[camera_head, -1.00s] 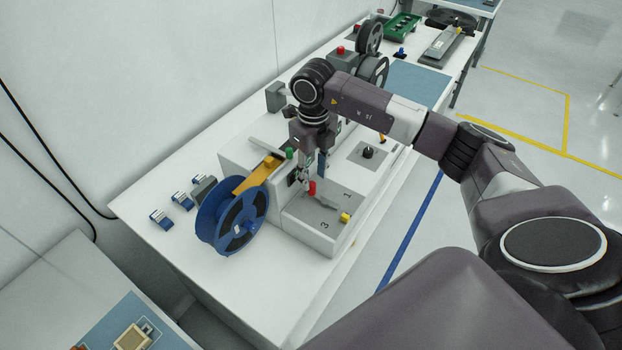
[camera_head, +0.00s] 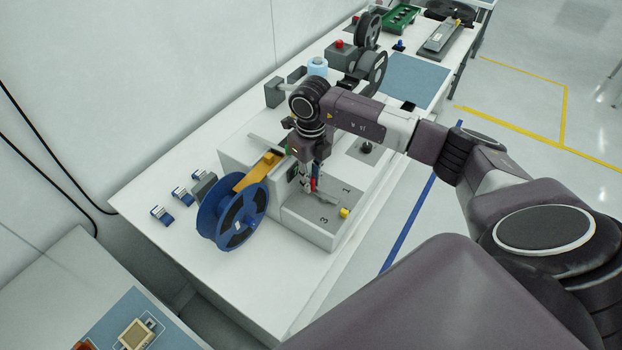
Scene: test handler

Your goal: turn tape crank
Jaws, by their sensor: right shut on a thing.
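The white test handler (camera_head: 308,225) stands on the white bench, with a blue tape reel (camera_head: 241,217) on its left side and a yellow arm above the reel. The tape crank's red handle (camera_head: 314,184) shows at the front face of the machine, above the tray marked 1 and 3. My right gripper (camera_head: 311,182) points down there, with its fingers shut around the red handle. The fingers and wrist hide most of the crank. My left gripper is not in view.
A yellow knob (camera_head: 344,212) sits on the machine's front tray. Several small blue-and-white parts (camera_head: 180,196) lie on the bench at left. Grey reels (camera_head: 371,72), a light blue roll (camera_head: 317,67) and a blue mat (camera_head: 415,80) are behind my right arm.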

